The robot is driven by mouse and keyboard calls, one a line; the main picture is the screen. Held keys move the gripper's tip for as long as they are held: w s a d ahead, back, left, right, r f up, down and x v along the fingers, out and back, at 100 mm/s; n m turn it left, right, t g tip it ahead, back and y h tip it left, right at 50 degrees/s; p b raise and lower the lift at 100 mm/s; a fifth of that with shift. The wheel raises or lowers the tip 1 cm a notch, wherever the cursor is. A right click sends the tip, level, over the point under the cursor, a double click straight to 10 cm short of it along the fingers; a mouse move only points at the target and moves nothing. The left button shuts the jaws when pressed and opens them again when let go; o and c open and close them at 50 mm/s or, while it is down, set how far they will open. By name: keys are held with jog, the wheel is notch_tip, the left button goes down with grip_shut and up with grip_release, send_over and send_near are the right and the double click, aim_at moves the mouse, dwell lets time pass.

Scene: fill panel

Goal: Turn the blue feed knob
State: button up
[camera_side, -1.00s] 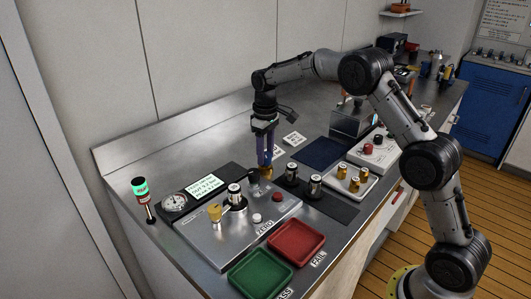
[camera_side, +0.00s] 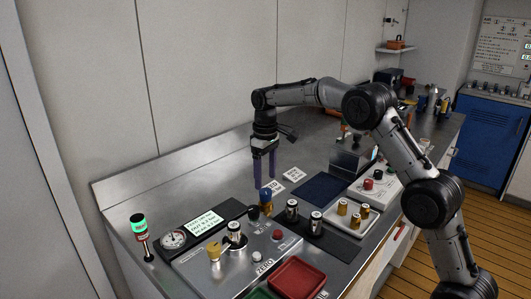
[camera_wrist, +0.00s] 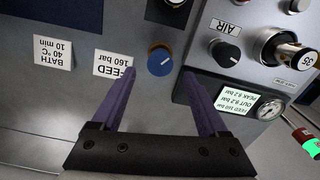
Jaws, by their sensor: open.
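The blue feed knob (camera_side: 266,195) stands on a brass base behind the panel, left of the dark mat. In the wrist view its round blue top (camera_wrist: 160,61) shows a white pointer line, next to a label reading FEED 160 bar (camera_wrist: 114,64). My gripper (camera_side: 264,183) points down over the knob with its purple fingers apart and nothing between them. In the wrist view the knob lies just beyond the open fingertips (camera_wrist: 159,78). The fingers do not appear to touch it.
Metal cylinders (camera_side: 316,222) stand on the dark mat. A red tray (camera_side: 298,277) is in front.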

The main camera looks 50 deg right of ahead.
notch_tip(320, 180, up, 9)
dwell(0.3)
notch_tip(320, 180, up, 4)
send_over(265, 191)
jog(key=s+a+r+t, duration=0.2)
jog(key=s+a+r, duration=0.1)
jog(key=s+r, duration=0.3)
jog(key=s+a+r+t, duration=0.15)
jog(key=s+r, duration=0.25)
jog(key=s, duration=0.8)
jog(key=s+a+f+t, duration=0.1)
jog(key=s+f, duration=0.1)
jog(key=s, duration=0.4)
jog(key=s+a+f, duration=0.2)
jog(key=s, duration=0.5)
jog(key=s+f+m+t, duration=0.1)
jog(key=s+f, duration=0.4)
jog(key=f, duration=0.6)
jog(key=shift+s+f+m, duration=0.35)
jog(key=shift+m, duration=0.05)
